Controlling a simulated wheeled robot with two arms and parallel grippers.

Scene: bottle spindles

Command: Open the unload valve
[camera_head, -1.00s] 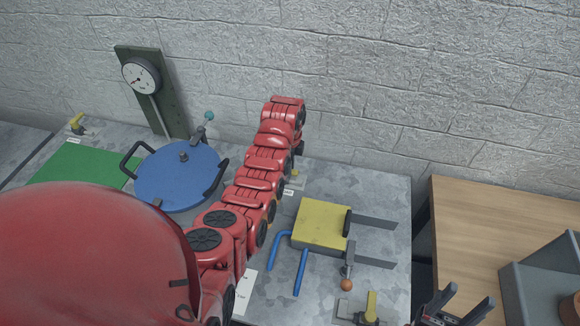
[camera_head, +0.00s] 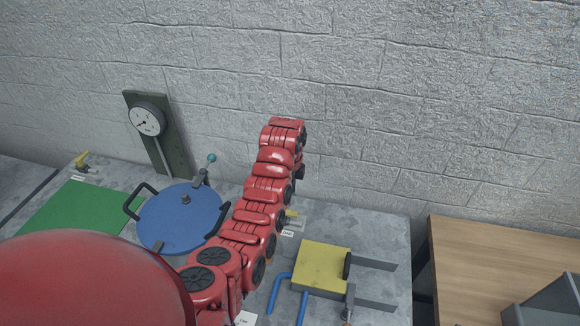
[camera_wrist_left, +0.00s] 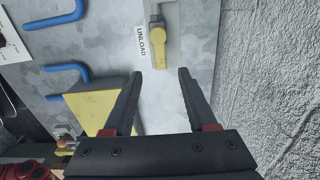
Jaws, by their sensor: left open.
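The unload valve's yellow handle (camera_wrist_left: 162,42) shows in the left wrist view, on a grey base plate beside a white label reading UNLOAD (camera_wrist_left: 141,42). My left gripper (camera_wrist_left: 160,73) is open and empty. Its fingertips sit to either side of the handle's lower end in that picture; I see no contact. In the head view a small yellow handle (camera_head: 291,213) peeks out right of my red left arm, above a white label; the arm hides part of it. The left fingers are hidden there. My right gripper is out of view.
A yellow block (camera_head: 325,266) with blue bent handles stands right of my arm. A blue round lid (camera_head: 180,220), a gauge (camera_head: 148,119) and another yellow valve (camera_head: 82,160) are on the left. A stone wall (camera_head: 400,110) rises behind; a wooden table (camera_head: 500,260) is on the right.

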